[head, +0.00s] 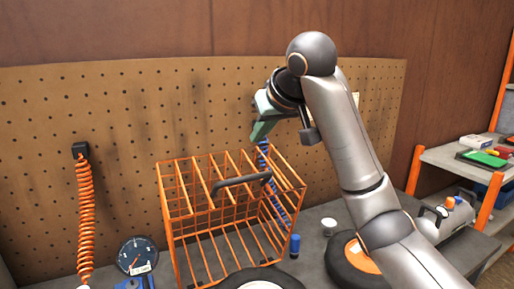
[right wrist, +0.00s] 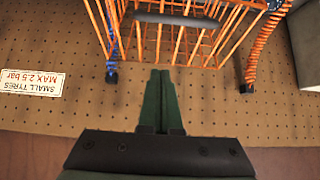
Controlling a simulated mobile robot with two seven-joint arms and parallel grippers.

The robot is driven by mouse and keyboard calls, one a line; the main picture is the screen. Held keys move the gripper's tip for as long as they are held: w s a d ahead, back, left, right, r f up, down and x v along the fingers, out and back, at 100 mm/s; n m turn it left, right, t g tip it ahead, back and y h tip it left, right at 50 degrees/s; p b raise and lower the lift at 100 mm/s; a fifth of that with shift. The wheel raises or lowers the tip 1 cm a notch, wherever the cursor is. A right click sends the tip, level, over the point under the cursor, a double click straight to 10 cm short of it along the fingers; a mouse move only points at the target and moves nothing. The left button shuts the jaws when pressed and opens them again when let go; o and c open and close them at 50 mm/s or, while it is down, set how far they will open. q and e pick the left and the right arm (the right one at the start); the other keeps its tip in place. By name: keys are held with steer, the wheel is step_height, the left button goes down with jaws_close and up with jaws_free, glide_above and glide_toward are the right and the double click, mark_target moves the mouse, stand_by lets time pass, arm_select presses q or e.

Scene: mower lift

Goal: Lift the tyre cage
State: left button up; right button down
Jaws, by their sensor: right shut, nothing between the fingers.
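The tyre cage (head: 167,220) is an open orange wire frame standing on the grey bench, with a dark bar handle (head: 241,183) across its top. My right gripper (head: 260,126) is above and behind the handle, near the pegboard, apart from the cage. In the right wrist view its green fingers (right wrist: 160,98) are together with nothing between them. That view shows the cage (right wrist: 140,45) upside down at the top edge, with its handle (right wrist: 178,20) beyond the fingertips. My left gripper is out of view.
The pegboard (head: 120,110) rises behind the cage. An orange coiled hose (head: 86,205) hangs left; a blue coil (head: 277,185) hangs by the cage. A gauge (head: 137,256), a black tyre (head: 262,276) and an orange-hubbed wheel (head: 345,262) crowd the bench. Shelves (head: 455,163) stand right.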

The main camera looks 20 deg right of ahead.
steer(key=x, duration=0.9)
steer(key=shift+w+f, duration=0.2)
steer(key=shift+f, duration=0.15)
steer(key=s, duration=0.1)
steer(key=s+f, duration=0.1)
steer(key=s, duration=0.1)
steer(key=shift+s+f+p, duration=0.25)
steer(key=shift+s+p, duration=0.05)
steer(key=shift+s, duration=0.1)
steer(key=shift+f, duration=0.15)
